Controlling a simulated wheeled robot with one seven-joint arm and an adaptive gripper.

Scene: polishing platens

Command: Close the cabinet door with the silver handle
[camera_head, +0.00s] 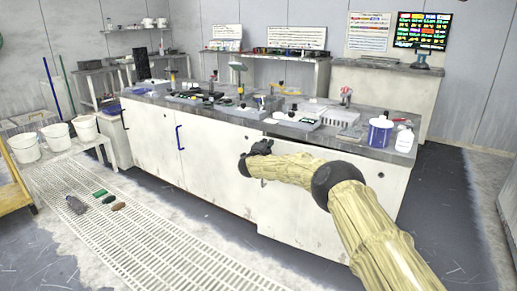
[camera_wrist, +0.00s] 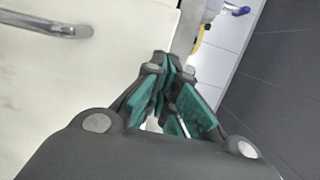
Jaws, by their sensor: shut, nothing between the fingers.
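The silver handle (camera_wrist: 45,25) is a metal bar on a pale door panel (camera_wrist: 85,90) at the upper left of the wrist view. In the head view I cannot make the handle out. The pale door front (camera_head: 300,215) there lies below and behind my arm, and its lower edge sits slightly out of line with the fronts to its left. My gripper (camera_head: 250,160) is in front of the cabinet's upper part, below the counter. In the wrist view my gripper (camera_wrist: 172,92), with teal pads, is shut and empty near the panel's right edge, apart from the handle.
A door with a blue handle (camera_head: 180,138) and a dark handle (camera_head: 124,119) are on the left. The grey countertop (camera_head: 225,107) carries tools, a blue-and-white tub (camera_head: 381,132) and a white bottle (camera_head: 404,140). White buckets (camera_head: 56,138) stand at left. Floor grating (camera_head: 140,235) in front is mostly clear.

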